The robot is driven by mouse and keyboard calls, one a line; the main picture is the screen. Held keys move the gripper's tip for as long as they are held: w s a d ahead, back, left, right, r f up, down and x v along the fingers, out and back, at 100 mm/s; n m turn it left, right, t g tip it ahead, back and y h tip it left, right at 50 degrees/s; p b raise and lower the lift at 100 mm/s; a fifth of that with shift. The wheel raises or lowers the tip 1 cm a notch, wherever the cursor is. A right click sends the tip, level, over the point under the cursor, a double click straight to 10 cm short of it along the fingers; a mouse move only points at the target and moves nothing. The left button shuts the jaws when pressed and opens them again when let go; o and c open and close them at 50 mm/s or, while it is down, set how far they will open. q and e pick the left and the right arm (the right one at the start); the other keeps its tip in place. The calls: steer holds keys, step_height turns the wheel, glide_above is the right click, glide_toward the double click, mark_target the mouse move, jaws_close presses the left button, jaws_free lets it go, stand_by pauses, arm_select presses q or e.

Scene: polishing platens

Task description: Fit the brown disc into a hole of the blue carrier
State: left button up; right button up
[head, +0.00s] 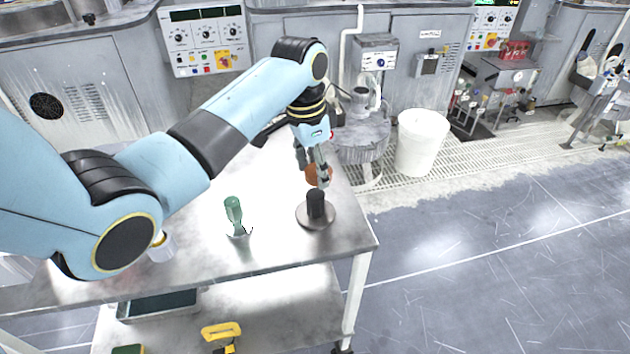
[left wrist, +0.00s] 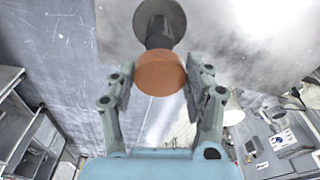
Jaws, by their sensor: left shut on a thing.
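The brown disc (head: 318,176) is held between the fingers of my left gripper (head: 313,174), above the far right part of the metal table (head: 268,256). In the left wrist view the disc (left wrist: 160,73) sits between the two fingertips (left wrist: 162,88), its round face toward the camera. A round metal weight with a black knob (head: 316,208) stands on the table just in front of and below the disc. It also shows behind the disc in the left wrist view (left wrist: 159,14). I see no blue carrier in either view. My right gripper is out of view.
A green-handled tool (head: 234,212) stands left of the weight. A small pale container (head: 161,248) is partly behind my arm. A dark tray (head: 157,305) and a yellow-handled item (head: 221,331) are on the lower shelf. A white bucket (head: 421,142) stands beyond the table.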

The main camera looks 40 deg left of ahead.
mark_target(313, 172)
arm_select(q)
step_height(313, 172, down, 4)
steer(key=shift+r, duration=0.2)
steer(key=shift+f, duration=0.15)
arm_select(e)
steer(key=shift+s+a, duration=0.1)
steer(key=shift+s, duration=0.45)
arm_select(q)
steer(key=o, duration=1.2)
steer(key=shift+f, duration=0.1)
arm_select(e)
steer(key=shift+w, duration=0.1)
arm_select(q)
steer(key=shift+r, duration=0.2)
steer(key=r, duration=0.4)
steer(key=s+r, duration=0.1)
steer(key=r, duration=0.6)
steer(key=shift+s+a+r, duration=0.2)
steer(key=shift+a+r, duration=0.1)
steer(key=shift+r, duration=0.1)
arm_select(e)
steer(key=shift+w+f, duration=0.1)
